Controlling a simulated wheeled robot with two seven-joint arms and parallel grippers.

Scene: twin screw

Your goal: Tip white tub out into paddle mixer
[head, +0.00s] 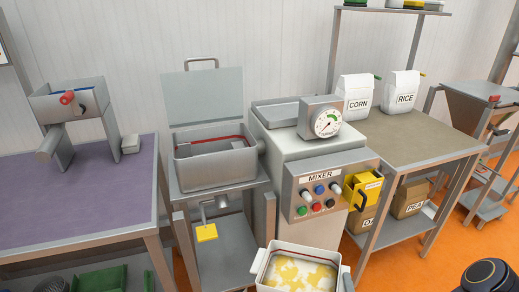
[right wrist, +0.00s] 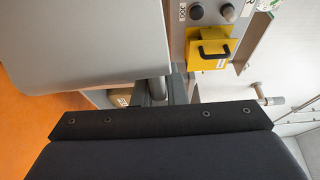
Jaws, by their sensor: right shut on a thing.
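The white tub (head: 271,285) is at the bottom of the head view, in front of the mixer. It looks roughly level and holds yellow and white loose contents (head: 298,272). My right gripper (right wrist: 160,92) is shut on the white tub, whose smooth pale side (right wrist: 80,45) fills the upper left of the right wrist view. The exact grip is mostly hidden. The paddle mixer's metal trough (head: 215,170) stands beyond the tub, to its left, with its lid (head: 205,97) raised. Its inside shows only partly. My left gripper is not in view.
The mixer's control box (head: 325,190) with buttons and a dial (head: 327,123) stands right of the trough. A yellow box with a black handle (head: 362,190) hangs on its side. A purple-topped table (head: 80,195) is left; corn (head: 357,97) and rice (head: 401,92) bags stand right.

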